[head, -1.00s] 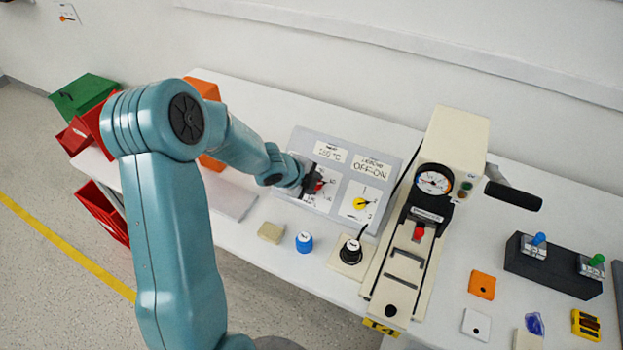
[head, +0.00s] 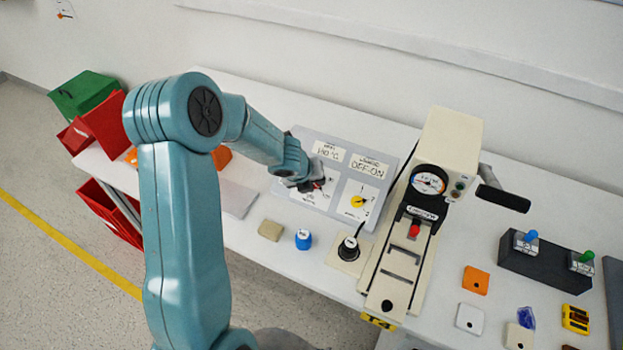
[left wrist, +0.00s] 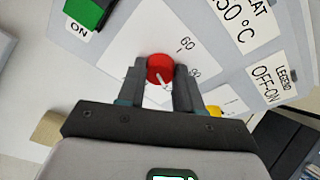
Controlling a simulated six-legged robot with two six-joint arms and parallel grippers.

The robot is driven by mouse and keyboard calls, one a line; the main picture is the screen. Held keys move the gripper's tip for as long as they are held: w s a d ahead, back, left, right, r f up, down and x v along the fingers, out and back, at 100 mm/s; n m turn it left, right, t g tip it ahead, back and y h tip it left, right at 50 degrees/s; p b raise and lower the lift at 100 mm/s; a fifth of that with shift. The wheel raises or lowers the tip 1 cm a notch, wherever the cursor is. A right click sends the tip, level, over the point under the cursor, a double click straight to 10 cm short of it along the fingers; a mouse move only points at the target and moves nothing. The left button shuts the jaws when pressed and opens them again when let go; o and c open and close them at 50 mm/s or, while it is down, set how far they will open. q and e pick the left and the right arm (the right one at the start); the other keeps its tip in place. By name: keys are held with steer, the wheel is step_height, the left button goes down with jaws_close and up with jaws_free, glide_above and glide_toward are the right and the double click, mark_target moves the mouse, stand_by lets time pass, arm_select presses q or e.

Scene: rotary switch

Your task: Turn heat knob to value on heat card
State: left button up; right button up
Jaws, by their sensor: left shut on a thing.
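The red heat knob (left wrist: 160,69) sits on a white dial on the grey control panel (head: 343,215). My left gripper (left wrist: 160,80) has its two fingers on either side of the knob and is shut on it. The knob's white pointer line slants to the lower right in the left wrist view, where 60 and a number that looks like 80 or 90 show on the dial. The heat card (left wrist: 240,22) reads "50 °C" there, with its left part possibly cut off; in the head view the card (head: 329,151) is too blurred to read surely. My right gripper is not in view.
Beside the heat dial is a yellow knob (head: 358,201) under an OFF-ON legend card (head: 369,166). A green switch (left wrist: 88,10) marked ON shows in the left wrist view. A cream press-like machine (head: 450,150) stands right of the panel. A blue-capped piece (head: 303,239) lies in front.

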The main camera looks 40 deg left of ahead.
arm_select(q)
steer(key=m, duration=0.2)
steer(key=shift+m, duration=0.3)
steer(key=m+y, duration=0.1)
steer(key=m, duration=0.2)
steer(key=shift+d, duration=0.15)
steer(key=m+y+b, duration=0.1)
steer(key=m, duration=0.5)
steer(key=shift+d+f+m, duration=0.1)
steer(key=shift+m, duration=0.2)
steer(key=shift+y+b, duration=0.3)
steer(key=o, duration=0.7)
steer(key=shift+o, duration=0.2)
